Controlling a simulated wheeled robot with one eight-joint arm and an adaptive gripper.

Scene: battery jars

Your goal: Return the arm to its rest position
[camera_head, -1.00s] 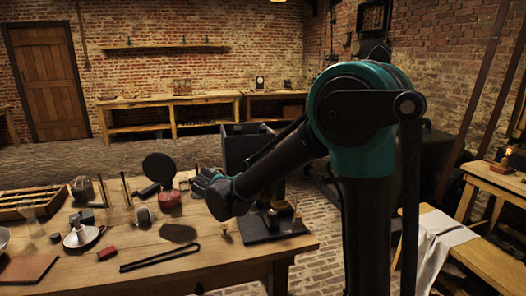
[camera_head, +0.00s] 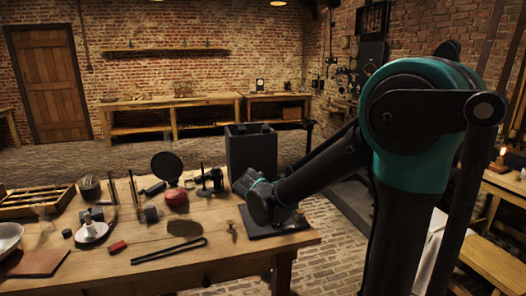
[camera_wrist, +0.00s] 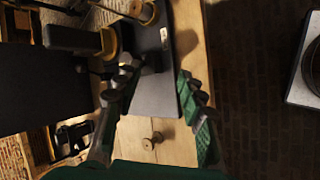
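My arm (camera_head: 425,125) reaches from the right over the right end of the wooden table. Its wrist end (camera_head: 262,205) is over the black base plate (camera_head: 285,229) there, and my gripper's fingers are hidden in the head view. In the wrist view my gripper (camera_wrist: 158,105) is open, its two green-padded fingers well apart with nothing between them. Below the fingers are the black plate (camera_wrist: 153,92) and the wooden table edge.
A tall dark box (camera_head: 252,150) stands behind the plate. A small wooden spool (camera_wrist: 152,141) lies below the fingers.

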